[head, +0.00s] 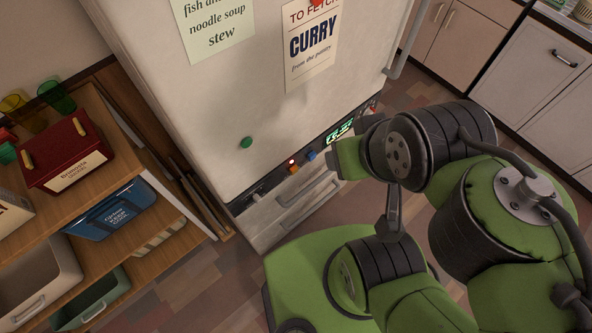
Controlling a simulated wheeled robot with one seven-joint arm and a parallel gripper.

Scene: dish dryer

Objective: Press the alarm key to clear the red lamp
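A control strip (325,143) runs along the lower front of a tall white appliance (215,100). On it a small lamp (291,161) glows red with a pale centre. Below it sits an orange key (294,169), and a blue key (311,155) is to the right. No label marks which is the alarm key. A green-lit display (340,130) is farther right. My gripper (338,160) shows only in part at the end of my green arm, just right of the blue key and close to the strip. Its fingertips are not clear, and I cannot tell whether it touches the panel.
Two paper notes, a green magnet (246,142) and a red magnet (316,2) are on the appliance front. A wooden shelf (150,250) with a red box (68,155), a blue bin (112,208) and other containers stands left. Cabinets (545,85) stand right.

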